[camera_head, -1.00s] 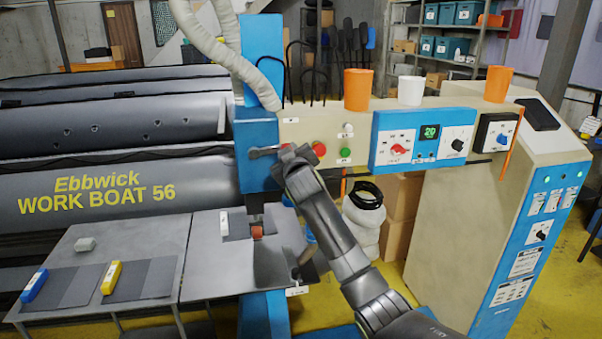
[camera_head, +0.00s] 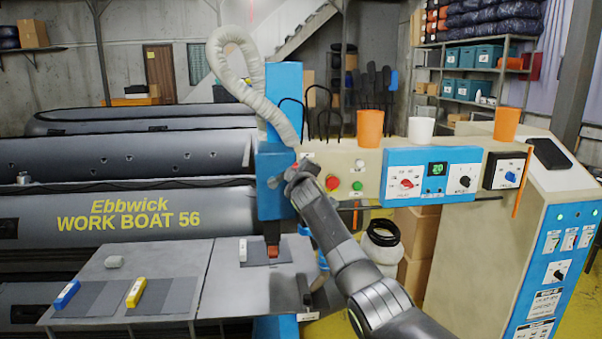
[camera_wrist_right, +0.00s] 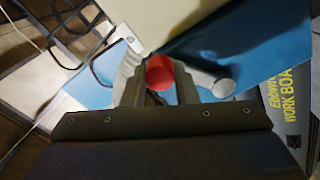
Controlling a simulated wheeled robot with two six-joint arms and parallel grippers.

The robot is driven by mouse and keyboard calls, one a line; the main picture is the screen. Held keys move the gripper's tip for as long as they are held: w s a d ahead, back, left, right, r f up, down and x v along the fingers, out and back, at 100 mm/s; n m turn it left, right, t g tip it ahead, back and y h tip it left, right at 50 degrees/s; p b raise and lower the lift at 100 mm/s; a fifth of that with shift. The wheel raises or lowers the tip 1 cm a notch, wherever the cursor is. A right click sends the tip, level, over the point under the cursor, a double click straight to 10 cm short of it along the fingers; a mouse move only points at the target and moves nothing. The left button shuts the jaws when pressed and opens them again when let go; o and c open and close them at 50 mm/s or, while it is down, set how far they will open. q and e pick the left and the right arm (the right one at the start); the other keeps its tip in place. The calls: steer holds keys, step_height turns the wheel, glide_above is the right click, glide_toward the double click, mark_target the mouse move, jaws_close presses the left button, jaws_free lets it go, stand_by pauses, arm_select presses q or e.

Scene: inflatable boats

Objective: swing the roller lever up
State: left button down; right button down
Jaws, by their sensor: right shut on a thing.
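The grey roller lever (camera_head: 278,181) sits on the blue machine head (camera_head: 268,208), tilted slightly up toward my right gripper (camera_head: 297,172). In the right wrist view the lever (camera_wrist_right: 214,80) is a short grey bar with a rounded end, beside a red knob (camera_wrist_right: 160,72) between the fingers of my right gripper (camera_wrist_right: 160,90). The gripper is shut on the lever's knob end, and its fingers partly hide the grip. The small orange-red roller (camera_head: 273,252) is low under the head, over the grey table patch. My left gripper is out of view.
A beige panel has a red button (camera_head: 332,183) and a green button (camera_head: 357,186) just right of my gripper. Orange cups (camera_head: 370,128) and a white cup (camera_head: 420,131) stand along its top. A pale hose (camera_head: 235,75) hangs above the head. The grey table (camera_head: 225,285) lies below.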

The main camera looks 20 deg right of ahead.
steer(key=shift+r, duration=0.3)
steer(key=c, duration=1.4)
jaws_free()
steer(key=shift+o, duration=1.3)
steer(key=shift+w+f, duration=0.15)
steer(key=shift+f, duration=0.05)
steer(key=shift+s+a, duration=0.1)
steer(key=shift+s, duration=0.1)
steer(key=b+v, duration=0.5)
steer(key=v, duration=1.2)
steer(key=shift+f, duration=0.15)
